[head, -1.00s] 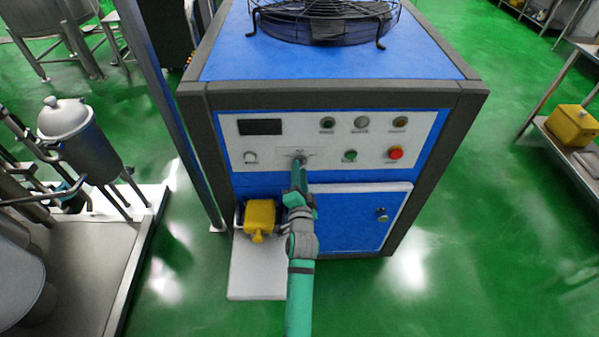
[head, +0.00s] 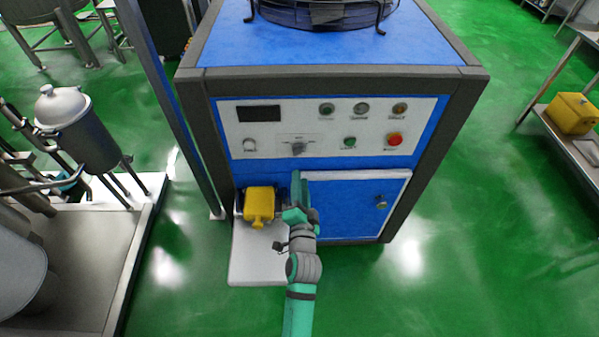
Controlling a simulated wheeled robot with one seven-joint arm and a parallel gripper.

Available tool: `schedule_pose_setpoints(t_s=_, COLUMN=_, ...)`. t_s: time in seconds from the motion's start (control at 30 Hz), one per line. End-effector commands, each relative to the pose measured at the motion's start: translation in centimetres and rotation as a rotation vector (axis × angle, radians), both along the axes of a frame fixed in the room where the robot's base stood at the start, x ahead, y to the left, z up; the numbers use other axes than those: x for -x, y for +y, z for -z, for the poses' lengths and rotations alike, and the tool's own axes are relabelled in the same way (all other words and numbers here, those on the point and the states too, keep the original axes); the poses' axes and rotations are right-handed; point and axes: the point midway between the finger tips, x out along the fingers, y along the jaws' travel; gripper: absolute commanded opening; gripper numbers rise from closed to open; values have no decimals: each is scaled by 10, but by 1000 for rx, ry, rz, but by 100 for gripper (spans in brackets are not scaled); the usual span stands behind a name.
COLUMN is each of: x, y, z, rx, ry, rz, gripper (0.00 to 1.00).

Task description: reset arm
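My gripper (head: 298,186) is at the end of my green and grey arm, in front of the blue machine (head: 325,62). It is below the control panel (head: 270,118), near the left edge of the blue door (head: 350,205).
A dark post (head: 170,110) rises left of the machine. A steel tank (head: 78,130) stands further left. Green floor (head: 470,260) is clear on the right.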

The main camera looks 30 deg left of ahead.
Motion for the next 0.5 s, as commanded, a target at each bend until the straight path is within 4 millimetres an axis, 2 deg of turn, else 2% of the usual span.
schedule_pose_setpoints(t_s=0.2, x=13, y=-5, z=0, rx=0, ry=0, rz=-4, gripper=29)
schedule_pose_setpoints(t_s=0.5, x=13, y=-6, z=0, rx=0, ry=-1, rz=-3, gripper=29)
